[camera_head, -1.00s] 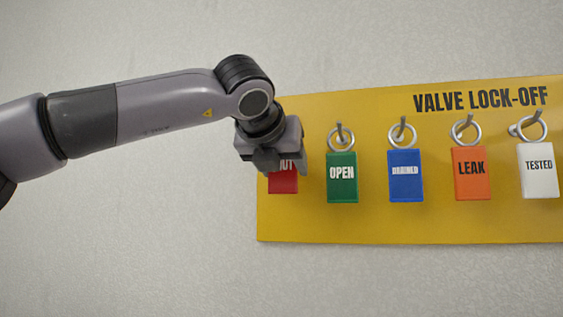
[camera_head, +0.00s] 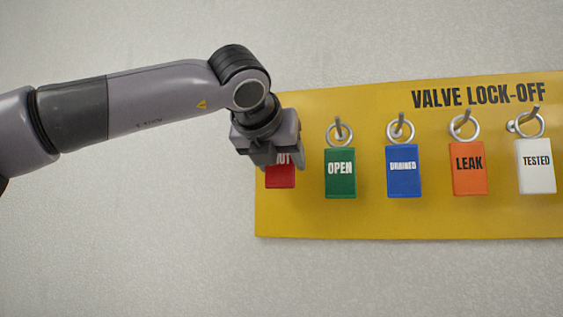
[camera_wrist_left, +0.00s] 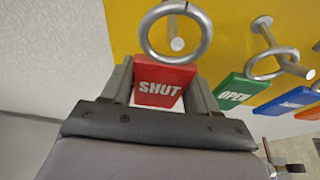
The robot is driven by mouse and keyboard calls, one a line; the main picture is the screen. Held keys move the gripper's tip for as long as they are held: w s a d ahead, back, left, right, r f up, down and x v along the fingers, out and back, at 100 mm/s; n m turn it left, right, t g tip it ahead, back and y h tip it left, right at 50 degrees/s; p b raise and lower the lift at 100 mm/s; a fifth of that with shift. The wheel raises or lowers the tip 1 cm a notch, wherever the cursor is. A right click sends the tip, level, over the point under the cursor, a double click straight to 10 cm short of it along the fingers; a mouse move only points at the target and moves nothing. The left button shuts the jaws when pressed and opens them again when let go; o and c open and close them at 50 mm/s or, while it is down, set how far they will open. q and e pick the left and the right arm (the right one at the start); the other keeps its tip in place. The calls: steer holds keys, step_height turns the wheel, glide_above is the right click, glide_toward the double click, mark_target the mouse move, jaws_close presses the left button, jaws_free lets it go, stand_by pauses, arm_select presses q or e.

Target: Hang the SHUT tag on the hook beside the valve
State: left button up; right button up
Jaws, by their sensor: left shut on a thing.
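The red SHUT tag (camera_head: 281,178) is at the left end of the yellow board, partly hidden behind my left gripper (camera_head: 272,158) in the head view. In the left wrist view the tag (camera_wrist_left: 164,82) sits between the two fingers of the left gripper (camera_wrist_left: 162,92), which is shut on it. Its metal ring (camera_wrist_left: 176,32) stands beyond the tag, with a peg (camera_wrist_left: 177,42) of the board showing inside the ring. I cannot tell whether the ring still rests on that peg. Neither the valve nor the hook beside it is in view. My right gripper is not in view.
The yellow VALVE LOCK-OFF board (camera_head: 400,222) also carries the green OPEN tag (camera_head: 340,182), blue DRAINED tag (camera_head: 403,182), orange LEAK tag (camera_head: 469,180) and white TESTED tag (camera_head: 537,178) on pegs, close to the right of my gripper. Bare wall (camera_head: 120,240) lies left and below.

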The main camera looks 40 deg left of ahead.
arm_select(q)
steer(key=s+d+b, duration=0.1)
steer(key=s+d, duration=0.2)
steer(key=s, duration=0.2)
steer(key=shift+s, duration=0.4)
stand_by(0.5)
steer(key=shift+d+r, duration=0.1)
steer(key=shift+r, duration=0.05)
stand_by(1.0)
